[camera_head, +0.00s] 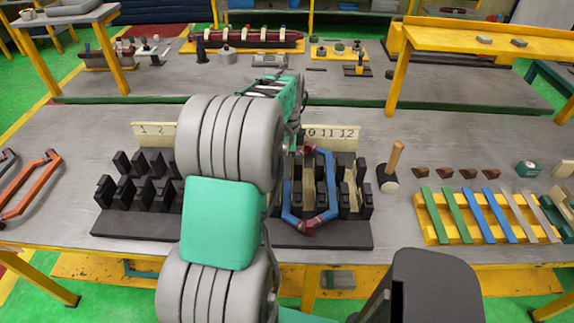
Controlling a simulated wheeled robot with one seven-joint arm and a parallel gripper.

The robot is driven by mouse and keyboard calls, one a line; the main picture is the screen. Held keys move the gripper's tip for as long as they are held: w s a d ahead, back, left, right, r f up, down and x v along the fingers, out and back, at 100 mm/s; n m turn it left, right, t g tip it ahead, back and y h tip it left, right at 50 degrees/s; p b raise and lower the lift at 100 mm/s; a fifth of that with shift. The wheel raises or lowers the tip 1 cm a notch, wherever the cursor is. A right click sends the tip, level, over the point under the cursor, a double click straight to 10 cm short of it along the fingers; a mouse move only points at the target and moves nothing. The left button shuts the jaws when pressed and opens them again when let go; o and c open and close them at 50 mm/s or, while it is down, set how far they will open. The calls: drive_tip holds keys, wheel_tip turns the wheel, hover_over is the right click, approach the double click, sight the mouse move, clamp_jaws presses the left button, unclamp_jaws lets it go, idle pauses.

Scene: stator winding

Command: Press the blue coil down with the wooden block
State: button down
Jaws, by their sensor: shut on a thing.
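The blue coil (329,184) is a six-sided loop with dark red wrapped ends. It lies over the right part of the black slotted fixture (335,236), between rows of black posts. A pale wooden piece (308,188) shows inside the loop; I cannot tell whether it is the wooden block or part of the fixture. My grey and teal arm reaches forward across the fixture and covers its middle. My gripper is hidden behind the arm, so its jaws and anything in them do not show.
A wooden-handled mallet (392,165) stands right of the fixture. Several brown wedges (452,173) lie further right. A yellow rack (432,217) holds green and blue strips. An orange coil (34,187) lies far left. The bench strip before the mallet is clear.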

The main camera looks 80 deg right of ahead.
wheel_tip(320, 180, up, 7)
drive_tip(key=p, duration=0.4)
drive_tip(key=shift+r, duration=0.2)
drive_tip(key=shift+f, duration=0.1)
drive_tip(key=shift+f, duration=0.1)
